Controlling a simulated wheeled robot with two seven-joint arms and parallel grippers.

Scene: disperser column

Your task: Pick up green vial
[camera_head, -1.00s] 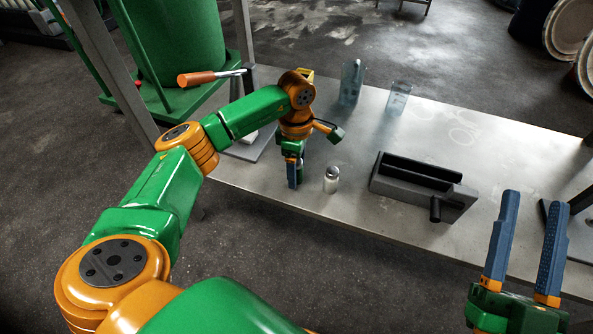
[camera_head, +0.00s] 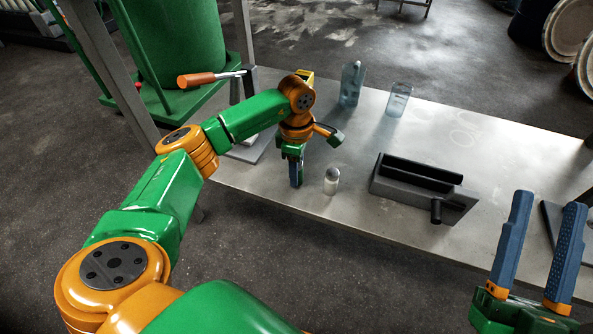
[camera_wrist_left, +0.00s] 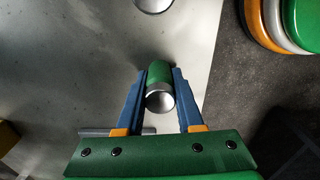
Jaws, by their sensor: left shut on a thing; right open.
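The green vial (camera_wrist_left: 159,72) shows in the left wrist view, a green cylinder with a round silver end facing the camera. My left gripper (camera_wrist_left: 160,78) has its blue fingers on both sides of the vial and is shut on it. In the head view my left gripper (camera_head: 296,172) points down at the table, and its fingers and arm hide the vial. I cannot tell whether the vial touches the table. My right gripper (camera_head: 540,245) is open and empty at the lower right, with its blue fingers apart and pointing up.
A clear vial with a white lower part (camera_head: 331,181) stands just right of my left gripper. A dark grey box (camera_head: 410,190) with a handle stands further right. Two clear bottles (camera_head: 351,85) (camera_head: 398,100) stand at the back of the metal table (camera_head: 500,150). A lever has an orange grip (camera_head: 196,79).

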